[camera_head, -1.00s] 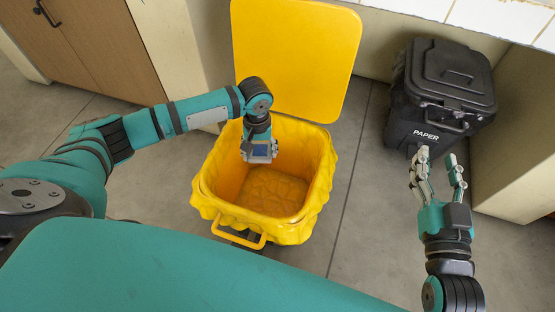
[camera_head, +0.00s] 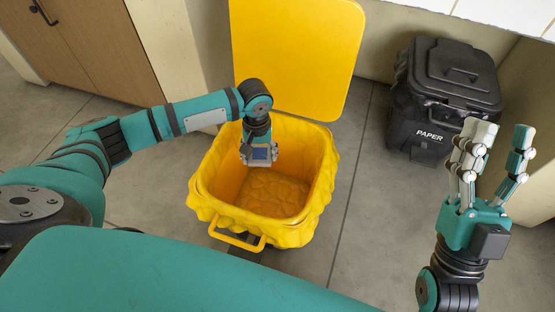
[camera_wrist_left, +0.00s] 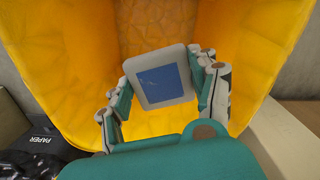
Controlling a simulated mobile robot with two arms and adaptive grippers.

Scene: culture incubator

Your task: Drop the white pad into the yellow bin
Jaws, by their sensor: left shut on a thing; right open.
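The white pad (camera_wrist_left: 143,89) is a flat white square with a blue middle. In the left wrist view it sits between the fingers of my left gripper (camera_wrist_left: 163,95), which is shut on it. In the head view my left gripper (camera_head: 259,155) points down inside the opening of the yellow bin (camera_head: 313,218), and only a small part of the pad shows there. The bin's lid (camera_head: 297,55) stands open at the back. The bin's lined floor looks empty. My right gripper (camera_head: 497,155) is open and empty, raised at the right, away from the bin.
A black bin marked PAPER (camera_head: 440,100) stands closed at the right by the wall. A wooden cabinet (camera_head: 90,55) is at the back left. Bare grey floor (camera_head: 355,200) lies between the two bins.

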